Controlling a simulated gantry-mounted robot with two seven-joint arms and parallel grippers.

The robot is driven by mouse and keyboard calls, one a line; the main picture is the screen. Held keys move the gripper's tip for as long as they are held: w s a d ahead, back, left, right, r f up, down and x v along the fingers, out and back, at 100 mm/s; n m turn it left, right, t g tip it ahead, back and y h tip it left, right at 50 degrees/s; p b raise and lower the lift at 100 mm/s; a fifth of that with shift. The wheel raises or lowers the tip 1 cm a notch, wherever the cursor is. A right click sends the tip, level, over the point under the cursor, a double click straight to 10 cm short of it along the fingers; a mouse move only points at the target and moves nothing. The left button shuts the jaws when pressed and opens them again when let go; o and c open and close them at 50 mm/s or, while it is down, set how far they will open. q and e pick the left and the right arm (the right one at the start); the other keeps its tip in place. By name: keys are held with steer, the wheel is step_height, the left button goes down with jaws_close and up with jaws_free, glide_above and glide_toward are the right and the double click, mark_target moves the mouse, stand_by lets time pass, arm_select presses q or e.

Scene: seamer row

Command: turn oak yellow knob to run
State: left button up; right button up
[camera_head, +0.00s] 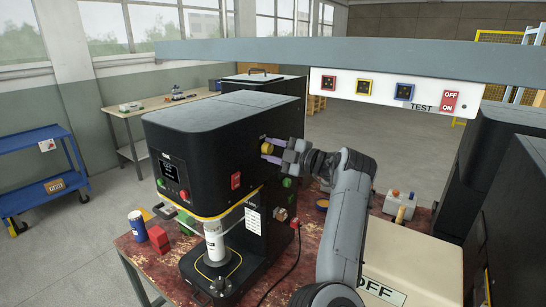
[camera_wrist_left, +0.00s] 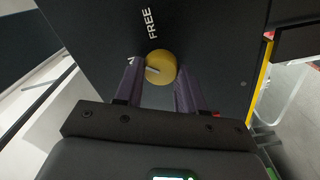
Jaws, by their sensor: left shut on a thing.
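The yellow knob (camera_head: 267,148) sits on the right side face of the black seamer machine (camera_head: 213,140). In the left wrist view the knob (camera_wrist_left: 163,65) is round, with a pale pointer mark directed to the left. The white word FREE (camera_wrist_left: 151,23) is printed above it; no RUN marking is readable. My left gripper (camera_head: 271,150) is shut on the knob. In the left wrist view its two purple fingers (camera_wrist_left: 159,80) stand on either side of the knob. My right gripper is not in view.
A red switch (camera_head: 236,180) and green buttons (camera_head: 287,182) are near the knob. A grey beam (camera_head: 350,58) with a white TEST panel (camera_head: 392,91) spans above. A red bench (camera_head: 165,270) carries the machine, a blue can (camera_head: 138,225) and a red block (camera_head: 158,239).

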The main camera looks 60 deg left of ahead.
arm_select(q)
steer(key=n+b, duration=0.2)
steer(key=n, duration=0.2)
steer(key=shift+f, duration=0.2)
steer(key=shift+n+b, duration=0.8)
steer(key=shift+n, duration=1)
steer(key=o, duration=1.1)
steer(key=shift+c, duration=0.2)
steer(key=shift+d, duration=0.1)
steer(key=v, duration=1)
steer(key=shift+w+d+p, duration=0.2)
steer(key=shift+d+p, duration=0.15)
steer(key=shift+p, duration=0.1)
steer(key=shift+r, duration=0.1)
